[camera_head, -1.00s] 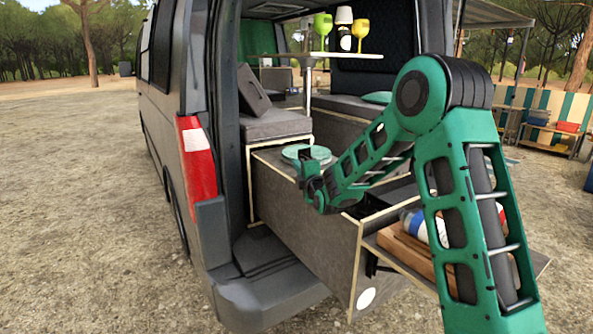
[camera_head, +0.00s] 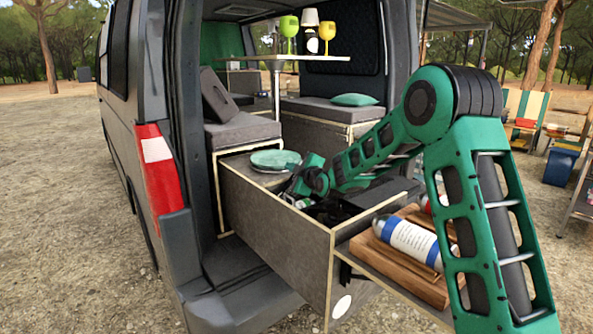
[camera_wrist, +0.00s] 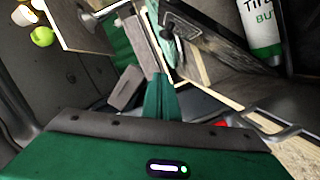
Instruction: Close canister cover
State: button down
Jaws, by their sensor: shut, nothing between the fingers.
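A round pale-green lid (camera_head: 275,160) lies flat on top of the grey pull-out box at the van's tailgate. I cannot tell whether it is the canister cover. A white canister with a blue band (camera_head: 408,238) lies on its side on a wooden board right of the box. A white canister with green lettering (camera_wrist: 262,32) shows at the upper right of the wrist view. My gripper (camera_head: 300,190) is at the box's top, just right of the lid and apart from it. In the wrist view its green fingers (camera_wrist: 163,85) are together and empty.
The box's grey front wall (camera_head: 270,230) has a pale wooden rim. Dark openings lie beneath my gripper. The wooden board (camera_head: 395,270) sits on a shelf at the right. The van's tail light (camera_head: 160,165) and open rear are at the left.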

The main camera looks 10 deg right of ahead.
jog(key=w+d+f+m, duration=0.1)
jog(key=d+f, duration=0.1)
jog(key=w+d+f+m+g, duration=0.1)
jog(key=d+m, duration=0.1)
jog(key=d, duration=0.1)
jog(key=w+d+f+m+y, duration=0.1)
jog(key=d+f+m, duration=0.1)
jog(key=shift+w+d+f, duration=0.3)
jog(key=shift+w+f, duration=0.05)
jog(key=shift+w, duration=0.05)
jog(key=shift+w+d+f+m+g+y, duration=0.2)
jog(key=shift+d+f+m, duration=0.1)
jog(key=shift+f+m, duration=0.2)
jog(key=shift+w+d+f+m+g+y, duration=0.1)
jog(key=shift+d+f+m+g+y, duration=0.15)
jog(key=shift+f+m, duration=0.2)
